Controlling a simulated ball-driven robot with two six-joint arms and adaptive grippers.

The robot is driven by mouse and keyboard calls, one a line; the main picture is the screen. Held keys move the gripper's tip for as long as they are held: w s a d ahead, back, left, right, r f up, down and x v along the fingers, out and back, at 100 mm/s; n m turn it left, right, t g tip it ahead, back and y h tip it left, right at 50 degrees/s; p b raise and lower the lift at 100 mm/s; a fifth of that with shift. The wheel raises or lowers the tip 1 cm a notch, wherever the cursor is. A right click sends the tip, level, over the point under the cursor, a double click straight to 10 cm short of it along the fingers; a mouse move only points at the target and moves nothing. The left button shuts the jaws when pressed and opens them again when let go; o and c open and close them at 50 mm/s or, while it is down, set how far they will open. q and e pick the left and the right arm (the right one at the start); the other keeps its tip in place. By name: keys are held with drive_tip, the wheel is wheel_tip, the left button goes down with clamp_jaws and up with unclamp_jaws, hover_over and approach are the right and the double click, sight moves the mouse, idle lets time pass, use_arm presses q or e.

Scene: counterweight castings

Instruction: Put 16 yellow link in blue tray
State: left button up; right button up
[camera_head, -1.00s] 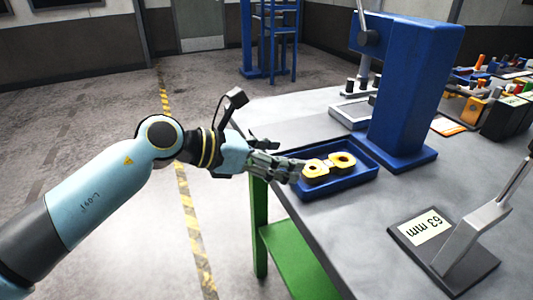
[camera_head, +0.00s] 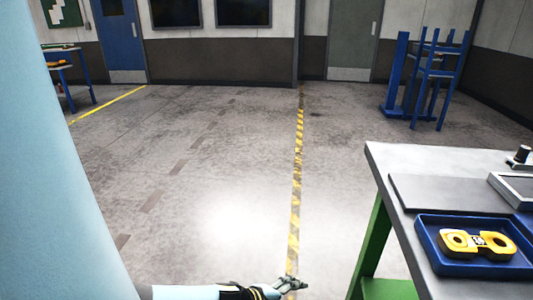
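The yellow link (camera_head: 478,242), with two ring-like ends and a small pale mark in its middle, lies flat inside the blue tray (camera_head: 431,251). The tray sits on the table's near left part, at the picture's right edge. My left gripper (camera_head: 292,284) is low at the bottom middle, beyond the table's left edge and well apart from the tray. Nothing shows in it, but its fingers are too small and cut off to tell how far apart they are. My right gripper is out of view.
The grey-topped table (camera_head: 385,170) with green legs stands at the right. A flat grey plate (camera_head: 450,192) lies behind the tray. A blue rack (camera_head: 432,85) stands farther back. Open floor with a yellow striped line (camera_head: 296,170) fills the middle.

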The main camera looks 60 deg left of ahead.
use_arm(q)
drive_tip(key=s+d+f+n+g, duration=0.1)
drive_tip(key=s+f+n+g, duration=0.3)
drive_tip(key=s, duration=0.6)
drive_tip(key=s+d+f+n+g, duration=0.2)
drive_tip(key=s+f+n, duration=0.4)
drive_tip(key=s, duration=0.4)
drive_tip(key=s+d+f+n+g, duration=0.1)
drive_tip(key=s+f+n+g, duration=0.2)
drive_tip(key=s+f, duration=0.55)
drive_tip(key=s+f+b, duration=0.2)
drive_tip(key=b, duration=0.3)
drive_tip(key=shift+s+a+f+y+b, duration=0.1)
drive_tip(key=shift+s+f+y+b, duration=0.25)
drive_tip(key=shift+f+y+b, duration=0.05)
